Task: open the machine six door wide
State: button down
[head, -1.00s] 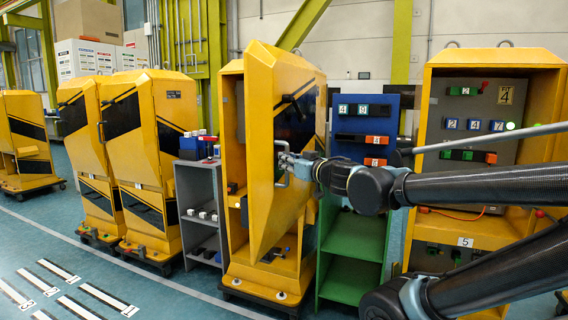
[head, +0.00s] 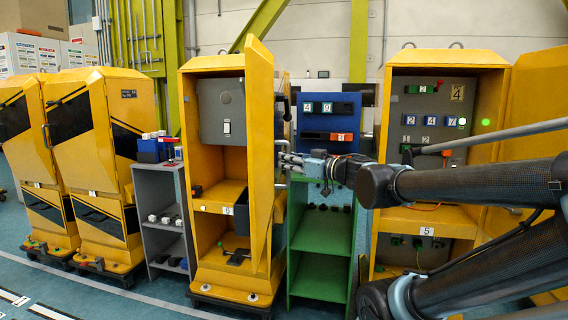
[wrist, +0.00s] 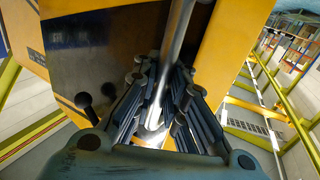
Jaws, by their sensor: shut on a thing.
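The machine with the opened door is a yellow cabinet (head: 186,130) in the middle of the head view. Its door (head: 259,160) is hinged on the right, stands well out from the frame and shows nearly edge-on. My gripper (head: 284,160) is at the door's outer face. It is shut on the door handle (wrist: 180,35), a grey metal bar running between the fingers in the wrist view. The cabinet's inside shows a grey panel (head: 222,112) and a shelf with a small label too small to read surely.
A green shelf (head: 322,238) with a blue panel (head: 343,108) stands right of the door. Another open yellow machine (head: 440,70) is farther right. A grey shelf (head: 163,238) and closed yellow machines (head: 100,150) stand left. The floor in front is clear.

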jog(key=shift+s+d+f, duration=0.1)
jog(key=shift+d+f, duration=0.05)
jog(key=shift+d, duration=0.1)
dwell(0.3)
jog(key=c, duration=1.6)
grip_release()
jog(key=shift+d, duration=0.1)
jog(key=shift+c, duration=0.2)
jog(key=shift+d, duration=0.1)
jog(key=v, duration=1.1)
jog(key=shift+d, duration=0.25)
